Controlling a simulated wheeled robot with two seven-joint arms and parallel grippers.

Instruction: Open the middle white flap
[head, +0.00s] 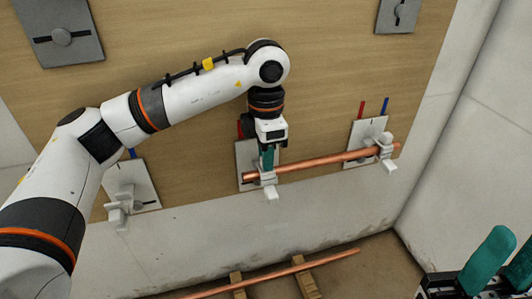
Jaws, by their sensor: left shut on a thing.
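The middle white flap (267,179) is part of a white holder on a pale wall plate (243,154). A copper pipe (325,160) runs through this holder and the right one. My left gripper (268,165) points down at the middle holder, its teal fingers shut on the flap. The fingers hide part of the flap, so its exact angle is hard to tell. My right gripper (508,250) is at the bottom right corner, away from the wall, with its teal fingers apart and nothing seen between them.
A right holder (386,141) carries the pipe's other end. A left holder (125,195) has no pipe. Red and blue tubes (384,107) rise behind the plates. Another copper pipe (285,273) lies low on wooden supports (306,284). Grey plates with knobs (62,37) are higher up.

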